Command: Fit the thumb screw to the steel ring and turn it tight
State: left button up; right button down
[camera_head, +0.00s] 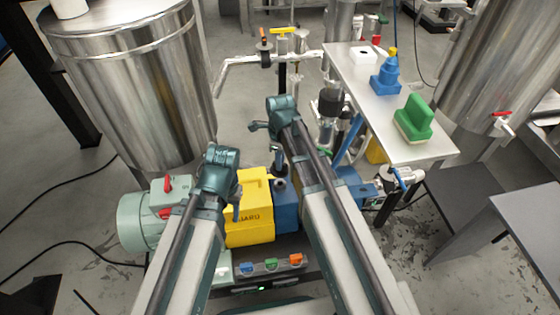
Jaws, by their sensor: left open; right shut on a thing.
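My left gripper (237,206) is open, at the end of the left arm, beside the yellow coupling guard of the pump. My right gripper (257,126) is at the end of the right arm, farther out and higher in the picture, pointing left. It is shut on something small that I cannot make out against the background. I cannot clearly pick out the thumb screw or the steel ring. A small dark upright fitting with a round metal part (279,160) stands between the two arms, above the blue pump body; I cannot tell whether it is the ring.
The pump skid has a green motor (137,222), yellow guard (256,228) and blue pump body (287,213). Steel tanks stand left (135,85) and right (495,65).

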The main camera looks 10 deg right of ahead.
aim_at(280, 175)
jog(key=shift+f+b, duration=1.55)
jog(key=shift+f, duration=0.3)
jog(key=shift+f+b, duration=1.65)
jog(key=shift+f, duration=0.05)
jog(key=c, duration=0.8)
grip_release()
notch_tip(280, 175, up, 14)
jog(key=p, duration=1.4)
